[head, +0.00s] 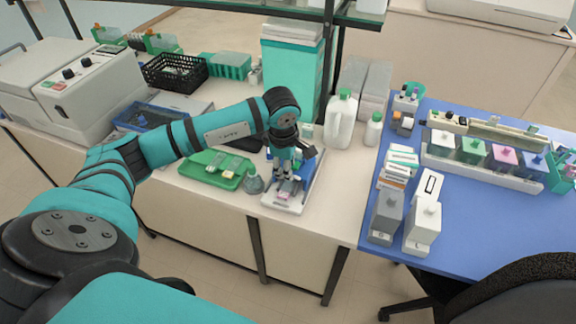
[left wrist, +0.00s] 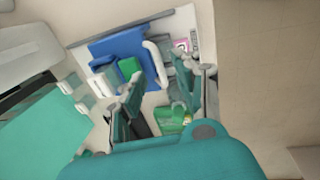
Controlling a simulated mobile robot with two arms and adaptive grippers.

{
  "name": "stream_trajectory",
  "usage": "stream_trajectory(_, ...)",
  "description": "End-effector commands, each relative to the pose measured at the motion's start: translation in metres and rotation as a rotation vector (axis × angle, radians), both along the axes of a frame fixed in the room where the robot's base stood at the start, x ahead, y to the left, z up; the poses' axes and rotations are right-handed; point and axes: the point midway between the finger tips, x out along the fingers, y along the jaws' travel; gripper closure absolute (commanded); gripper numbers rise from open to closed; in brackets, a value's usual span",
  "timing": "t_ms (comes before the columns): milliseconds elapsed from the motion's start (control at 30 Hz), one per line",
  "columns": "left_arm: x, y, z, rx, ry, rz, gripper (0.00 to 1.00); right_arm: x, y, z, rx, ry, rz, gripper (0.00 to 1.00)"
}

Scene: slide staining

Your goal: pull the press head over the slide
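The press is a white base plate (head: 296,203) with a blue body (head: 309,166), on the pale bench near its front edge. In the left wrist view the blue body (left wrist: 115,47) has a pale curved bar (left wrist: 157,62) at its side. A small pink-marked piece, seemingly the slide (left wrist: 181,45), lies on the plate near the bar; a pinkish patch shows at the plate's front in the head view. My left gripper (head: 287,174) is over the press, fingers pointing down. Its fingers (left wrist: 160,80) are apart, near the bar; contact cannot be told. My right gripper is not in view.
A green tray (head: 196,175) and a small grey bottle (head: 254,183) stand left of the press. A white jug (head: 341,120) and a teal box (head: 291,75) stand behind it. A blue mat (head: 463,213) with staining jars and grey containers is at right.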

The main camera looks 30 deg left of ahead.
Motion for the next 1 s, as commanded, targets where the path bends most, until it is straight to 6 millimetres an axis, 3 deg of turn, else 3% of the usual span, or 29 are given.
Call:
stream_trajectory(200,0.004,0.001,-0.021,-0.001,0.001,0.001,0.68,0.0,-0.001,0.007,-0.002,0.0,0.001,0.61)
stream_trajectory(533,0.005,0.001,-0.025,-0.001,0.0,0.001,0.68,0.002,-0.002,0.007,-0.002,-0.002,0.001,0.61)
stream_trajectory(800,0.005,0.001,-0.024,-0.001,0.0,0.001,1.0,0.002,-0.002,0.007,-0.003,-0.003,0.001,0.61)
stream_trajectory(1000,0.005,0.001,-0.024,-0.001,-0.001,0.001,1.0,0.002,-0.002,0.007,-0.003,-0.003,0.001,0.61)
